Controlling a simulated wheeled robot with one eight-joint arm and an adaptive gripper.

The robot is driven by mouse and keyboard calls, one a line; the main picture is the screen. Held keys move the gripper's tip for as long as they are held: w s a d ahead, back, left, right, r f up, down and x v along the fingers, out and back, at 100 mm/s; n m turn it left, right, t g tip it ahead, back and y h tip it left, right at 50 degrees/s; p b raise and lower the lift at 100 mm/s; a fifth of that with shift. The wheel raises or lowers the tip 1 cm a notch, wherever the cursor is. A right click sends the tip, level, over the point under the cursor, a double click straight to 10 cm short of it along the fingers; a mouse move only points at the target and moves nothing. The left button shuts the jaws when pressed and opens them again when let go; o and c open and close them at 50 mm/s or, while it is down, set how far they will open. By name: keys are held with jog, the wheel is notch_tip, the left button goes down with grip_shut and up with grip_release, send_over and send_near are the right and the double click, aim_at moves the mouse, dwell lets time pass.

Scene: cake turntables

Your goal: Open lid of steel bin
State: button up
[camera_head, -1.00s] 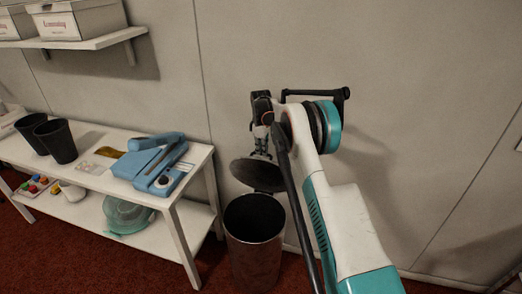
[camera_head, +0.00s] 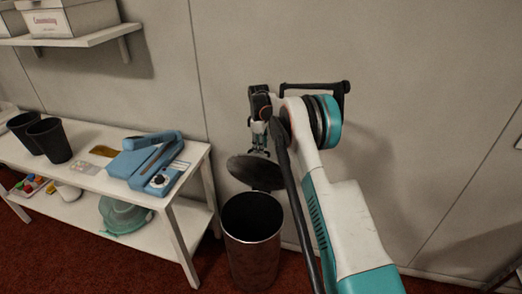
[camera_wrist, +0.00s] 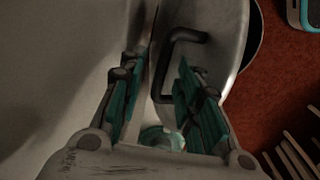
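The steel bin (camera_head: 254,255) stands on the floor right of the white table, its dark round mouth uncovered in the head view. Its lid (camera_head: 256,173) is raised and tilted at the back of the mouth, near the wall. The lid's grey face also shows in the wrist view (camera_wrist: 225,35), with a dark bracket handle (camera_wrist: 185,36) on it. My gripper (camera_head: 258,150) is just above the lid. In the wrist view my gripper (camera_wrist: 158,80) has its teal-padded fingers apart, with the handle beside the right finger. I cannot tell whether they touch.
The white table (camera_head: 190,160) to the left holds a blue device (camera_head: 150,160) and two dark cups (camera_head: 50,140). A shelf (camera_head: 90,40) with boxes hangs above it. The wall (camera_head: 400,120) is close behind the bin. Red floor shows around it.

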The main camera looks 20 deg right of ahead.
notch_tip(320, 180, up, 9)
jog(key=shift+s+r, duration=0.15)
jog(key=shift+s, duration=0.2)
jog(key=shift+a, duration=0.1)
jog(key=c, duration=0.7)
jog(key=shift+s+a+f+t, duration=0.15)
jog(key=shift+s+f+t, duration=0.2)
jog(key=shift+f+t, duration=0.35)
grip_shut()
jog(key=s+a+t+p, duration=0.1)
jog(key=s+t, duration=0.4)
jog(key=s, duration=0.1)
jog(key=shift+m+y, duration=0.4)
jog(key=shift+y, duration=0.1)
jog(key=b+x, duration=0.3)
jog(key=x, duration=0.7)
jog(key=shift+s+a+f, duration=0.1)
jog(key=shift+s+a, duration=0.05)
